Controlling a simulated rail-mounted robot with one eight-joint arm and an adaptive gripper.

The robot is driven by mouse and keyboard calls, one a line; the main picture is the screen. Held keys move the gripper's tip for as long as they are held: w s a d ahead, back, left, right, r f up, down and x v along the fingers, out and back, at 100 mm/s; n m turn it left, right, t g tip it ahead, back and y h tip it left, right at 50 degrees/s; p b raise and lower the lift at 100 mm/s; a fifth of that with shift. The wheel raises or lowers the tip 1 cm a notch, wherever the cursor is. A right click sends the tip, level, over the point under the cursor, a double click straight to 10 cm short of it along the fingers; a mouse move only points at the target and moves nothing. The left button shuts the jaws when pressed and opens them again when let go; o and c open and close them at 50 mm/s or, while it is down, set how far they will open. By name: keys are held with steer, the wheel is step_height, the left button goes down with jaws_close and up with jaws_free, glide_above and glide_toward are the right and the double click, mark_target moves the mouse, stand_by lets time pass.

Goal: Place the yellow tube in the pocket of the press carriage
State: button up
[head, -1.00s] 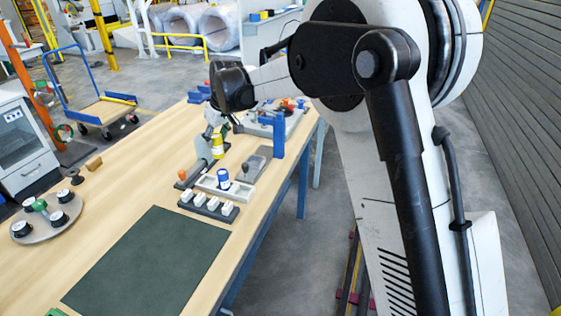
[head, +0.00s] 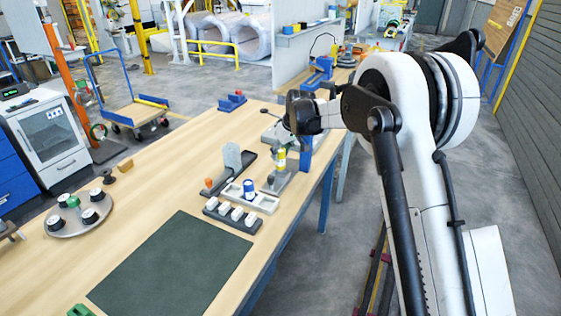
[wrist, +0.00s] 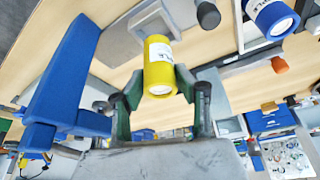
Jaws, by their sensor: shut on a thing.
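The yellow tube (wrist: 158,58) is held between the two green-grey fingers of my gripper (wrist: 157,82) in the wrist view. In the head view the yellow tube (head: 281,159) is small, beside the blue upright post (head: 305,155) and above a grey plate (head: 283,181) with a dark knob. I cannot tell which part is the carriage pocket, or whether the tube touches anything below.
A blue-banded tube (head: 249,189) stands in a pale tray (head: 264,203). A dark rack (head: 229,217) with several white blocks is in front of it. A round tray (head: 78,217) with dark-topped pieces is at left. The dark green mat (head: 172,262) is bare.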

mark_target(280, 162)
steer(key=shift+f, duration=2)
steer(key=shift+f, duration=0.2)
steer(key=o, duration=1.2)
